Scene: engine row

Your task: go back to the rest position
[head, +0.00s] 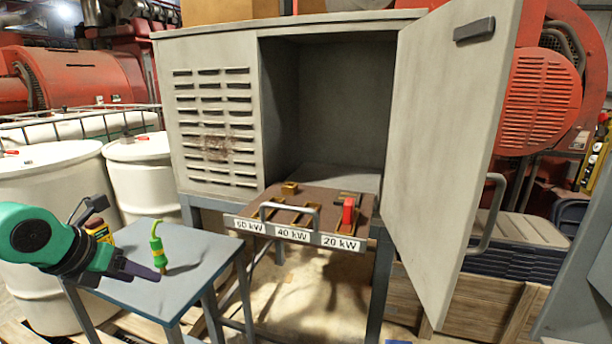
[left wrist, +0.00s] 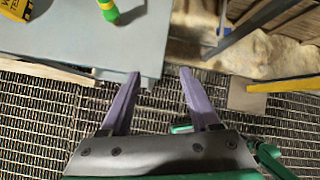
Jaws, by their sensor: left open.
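My left gripper (head: 146,273) reaches in from the left over the small grey-blue table (head: 190,290). Its two purple fingers (left wrist: 160,76) stand apart with nothing between them in the left wrist view, which shows a metal grating below. A green tool with a yellow band (head: 157,246) stands on the table just beyond the fingertips in the head view. Its green end (left wrist: 109,12) shows at the top of the left wrist view, clear of the fingers. My right gripper is in neither view.
A grey cabinet (head: 214,150) has its door (head: 450,130) wide open. A pulled-out tray (head: 300,236) with kW labels holds a red block (head: 348,212). A yellow-black device (head: 100,231) is behind my left gripper. White drums (head: 50,200) stand at left.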

